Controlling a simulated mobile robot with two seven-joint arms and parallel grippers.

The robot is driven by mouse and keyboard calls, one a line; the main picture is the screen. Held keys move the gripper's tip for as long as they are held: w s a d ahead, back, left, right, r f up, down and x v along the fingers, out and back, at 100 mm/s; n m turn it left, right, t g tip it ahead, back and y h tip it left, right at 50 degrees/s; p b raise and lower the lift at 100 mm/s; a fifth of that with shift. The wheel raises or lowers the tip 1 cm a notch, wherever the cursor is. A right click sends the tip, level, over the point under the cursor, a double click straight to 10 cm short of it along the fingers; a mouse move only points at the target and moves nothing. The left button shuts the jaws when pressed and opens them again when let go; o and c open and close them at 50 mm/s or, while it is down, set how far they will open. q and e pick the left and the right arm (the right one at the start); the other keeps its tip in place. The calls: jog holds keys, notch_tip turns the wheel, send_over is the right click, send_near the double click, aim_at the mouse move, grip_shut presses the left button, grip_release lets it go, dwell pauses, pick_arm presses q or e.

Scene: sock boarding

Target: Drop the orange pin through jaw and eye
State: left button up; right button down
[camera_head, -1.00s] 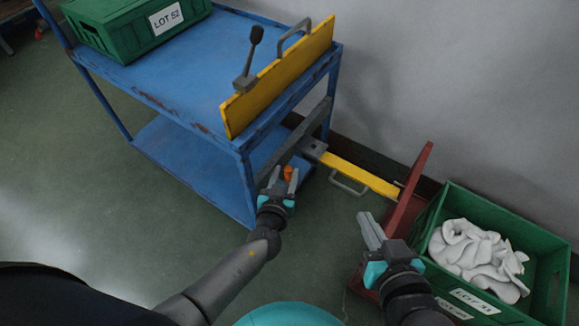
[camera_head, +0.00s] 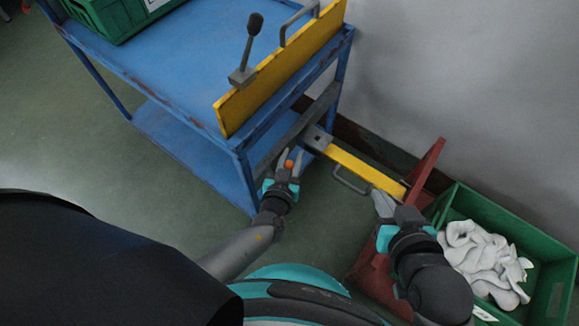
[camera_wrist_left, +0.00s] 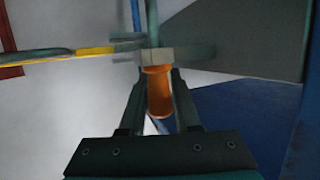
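The orange pin (camera_head: 289,164) is between the fingers of my left gripper (camera_head: 289,160). In the left wrist view the pin (camera_wrist_left: 158,92) stands between the two fingertips, its top against a grey block. The left gripper looks shut on it. The yellow drawbar (camera_head: 362,167) meets the grey coupling (camera_head: 317,138) at the blue cart's lower side, up and right of the left gripper. Jaw and eye cannot be told apart there. My right gripper (camera_head: 383,203) is beside the drawbar's far end; its finger gap is unclear.
The blue cart (camera_head: 165,70) carries a yellow board (camera_head: 285,65) with a lever and handle, and a green crate (camera_head: 105,15). A red frame (camera_head: 424,172) stands at the drawbar's far end. A green crate (camera_head: 548,300) of white socks is at right, near the wall.

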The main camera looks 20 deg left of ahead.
pick_arm(q)
grip_shut()
jog(key=shift+r, duration=0.1)
dwell(0.3)
